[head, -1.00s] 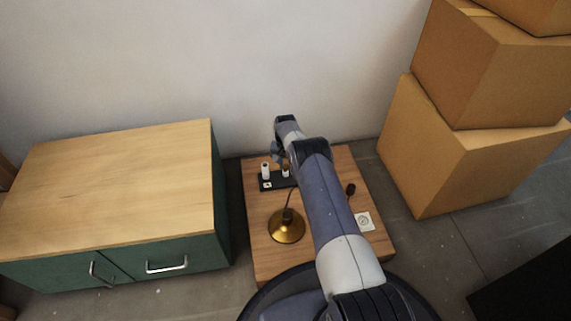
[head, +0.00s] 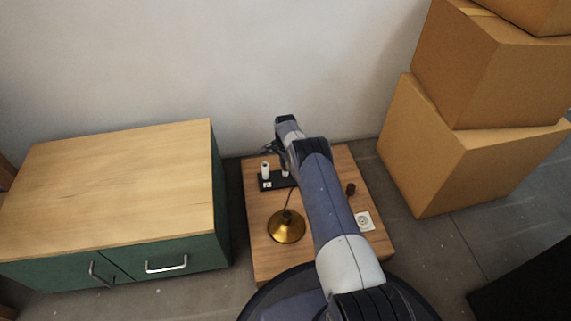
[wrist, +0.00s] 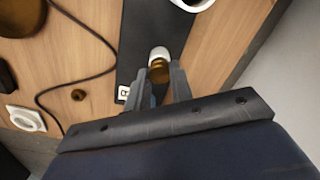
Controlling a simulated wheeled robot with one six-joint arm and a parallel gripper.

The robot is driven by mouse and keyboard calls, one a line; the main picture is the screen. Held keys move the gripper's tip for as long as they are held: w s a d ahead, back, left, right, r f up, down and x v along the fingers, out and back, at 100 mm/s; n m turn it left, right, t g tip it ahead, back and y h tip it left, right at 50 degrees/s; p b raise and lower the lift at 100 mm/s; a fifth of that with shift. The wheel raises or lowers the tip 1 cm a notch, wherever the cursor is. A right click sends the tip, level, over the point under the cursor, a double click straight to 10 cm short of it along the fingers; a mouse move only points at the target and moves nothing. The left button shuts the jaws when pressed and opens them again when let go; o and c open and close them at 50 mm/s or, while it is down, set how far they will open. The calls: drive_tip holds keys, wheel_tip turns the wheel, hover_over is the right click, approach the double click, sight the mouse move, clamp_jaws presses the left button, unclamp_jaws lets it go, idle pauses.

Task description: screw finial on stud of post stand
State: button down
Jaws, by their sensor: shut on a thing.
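The post stand is a black strip (head: 267,185) with two white posts, at the back of the low wooden table. One white post (head: 265,170) stands clear to the left; the other (head: 285,173) is partly hidden by my arm. My gripper (wrist: 161,76) is shut on the small brass finial (wrist: 158,71) in the wrist view. The finial lines up with the end of a white post (wrist: 159,53) and appears to meet it; the stud is hidden. In the head view my gripper (head: 275,149) is above the right post.
A brass lamp base (head: 286,228) with a dark cord stands in front of the strip. A white socket plate (head: 363,221) and a dark knob (head: 350,189) are to the right. A green cabinet (head: 200,254) is left, stacked boxes (head: 440,150) right, the wall behind.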

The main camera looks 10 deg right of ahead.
drive_tip(key=shift+m, duration=2.6)
drive_tip(key=c, duration=1.2)
unclamp_jaws()
drive_tip(key=shift+o, duration=0.2)
wheel_tip(320, 180, up, 11)
drive_tip(key=p, duration=0.4)
drive_tip(key=shift+f, duration=0.25)
